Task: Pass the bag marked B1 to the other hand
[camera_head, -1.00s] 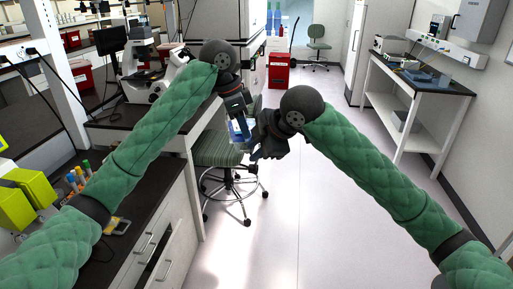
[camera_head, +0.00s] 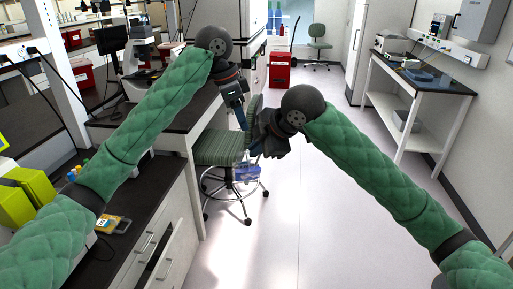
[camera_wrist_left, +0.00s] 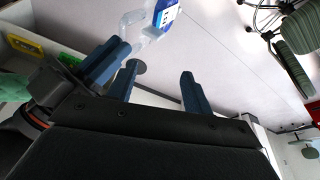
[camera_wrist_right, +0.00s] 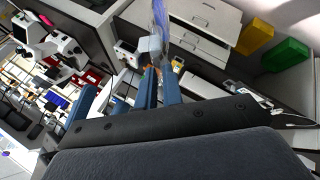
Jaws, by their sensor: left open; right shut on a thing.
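The bag is clear with a blue-and-white label (camera_head: 247,173); its marking is too small to read. It hangs below my right gripper (camera_head: 254,153), which is shut on its upper part. In the left wrist view the bag (camera_wrist_left: 160,18) is beyond the fingers, at top centre, beside the right gripper's blue fingers (camera_wrist_left: 106,62). In the right wrist view the bag (camera_wrist_right: 160,15) extends up from the closed fingertips (camera_wrist_right: 158,72). My left gripper (camera_head: 241,122) is open and empty, just above and left of the right gripper. It also shows in the left wrist view (camera_wrist_left: 158,78).
A black-topped bench (camera_head: 180,118) with a microscope is at left. A green-striped stool (camera_head: 215,148) stands behind the bag. A nearer counter with drawers (camera_head: 160,235) holds yellow-green boxes (camera_head: 25,190). The floor at right is clear up to a side table (camera_head: 425,80).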

